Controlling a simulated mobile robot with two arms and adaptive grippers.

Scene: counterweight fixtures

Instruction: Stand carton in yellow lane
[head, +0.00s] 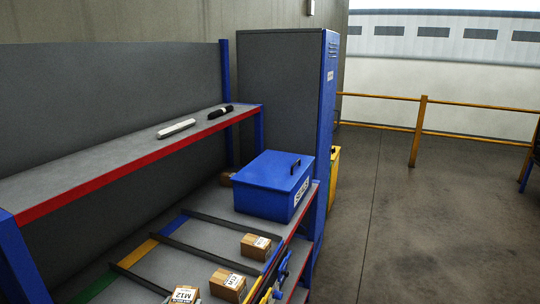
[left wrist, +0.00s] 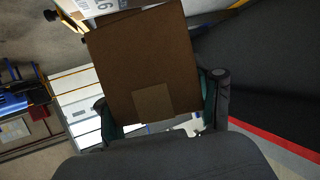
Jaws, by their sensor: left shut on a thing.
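In the left wrist view my left gripper (left wrist: 160,103) is shut on a brown carton (left wrist: 137,55), with one dark finger on each side of it. A white printed label (left wrist: 96,6) shows at the top edge of that view; I cannot tell whether it is on the held carton. In the head view neither gripper shows clearly. The yellow strip (head: 138,253) marks a lane between dark dividers, with a blue strip (head: 174,225) behind and a green strip (head: 95,288) in front. A labelled carton (head: 228,286) stands towards the front end of the yellow lane.
Another carton (head: 255,246) stands in the blue lane, and an M12 carton (head: 184,295) is at the bottom edge. A blue lidded box (head: 270,185) stands beyond the lanes. The red-edged upper shelf (head: 90,170) overhangs the back. Open floor (head: 420,230) lies to the right.

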